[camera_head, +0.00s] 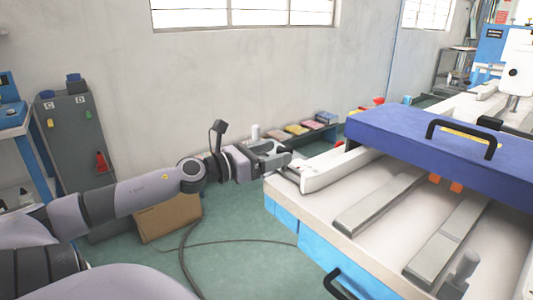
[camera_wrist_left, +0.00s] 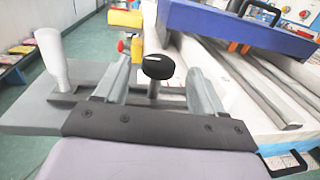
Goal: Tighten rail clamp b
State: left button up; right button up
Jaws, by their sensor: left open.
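My left gripper (camera_head: 284,157) is at the table's left corner, beside the end of a white rail-like piece (camera_head: 330,168). In the left wrist view, my left gripper (camera_wrist_left: 153,82) is open. A round black knob (camera_wrist_left: 157,67) on a short stem shows between its two fingers, with a visible gap on both sides. I cannot tell whether this knob belongs to rail clamp b; no label shows. A white upright cylinder (camera_wrist_left: 52,60) stands on a grey plate (camera_wrist_left: 30,112) left of the fingers. It also shows behind the gripper in the head view (camera_head: 255,132). My right gripper is out of view.
A blue panel with a black handle (camera_head: 420,135) lies across the table (camera_head: 370,185). Two grey bars (camera_head: 385,197) run along the tabletop. A grey cylinder (camera_head: 466,266) stands at the front right. A cardboard box (camera_head: 168,217) and a cable (camera_head: 235,241) lie on the floor.

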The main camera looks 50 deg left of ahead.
pick_arm(q)
jog(key=shift+s+a, duration=0.15)
jog(key=shift+s, duration=0.45)
jog(key=shift+s, duration=0.1)
dwell(0.3)
